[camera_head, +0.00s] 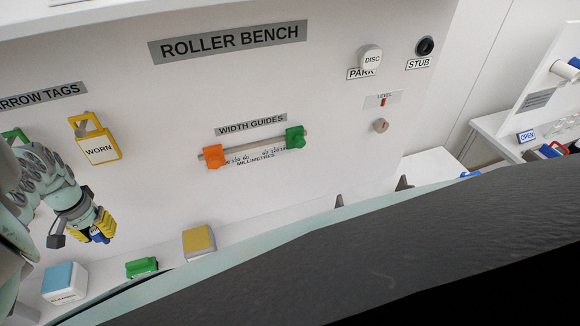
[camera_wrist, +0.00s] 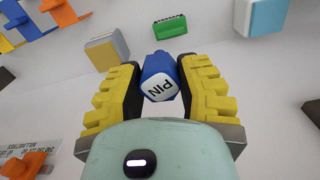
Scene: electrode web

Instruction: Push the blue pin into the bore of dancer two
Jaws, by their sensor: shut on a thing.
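The blue pin (camera_wrist: 158,70), with a white end face lettered PIN, is held between the yellow ribbed fingers of my gripper (camera_wrist: 157,88) in the wrist view. In the head view my gripper (camera_head: 98,228) is at the lower left, in front of the bench panel and above the ledge, and only a bit of the blue pin (camera_head: 100,237) shows. The pin's far end is hidden by its own body. I cannot make out dancer two or its bore in either view.
On the ledge are a white-and-blue cleaner block (camera_head: 63,283), a green piece (camera_head: 142,267) and a yellow-topped grey block (camera_head: 199,241). A yellow WORN tag (camera_head: 97,147) hangs above. Orange (camera_head: 214,156) and green (camera_head: 295,137) width guides sit on a rail. A dark surface fills the lower right.

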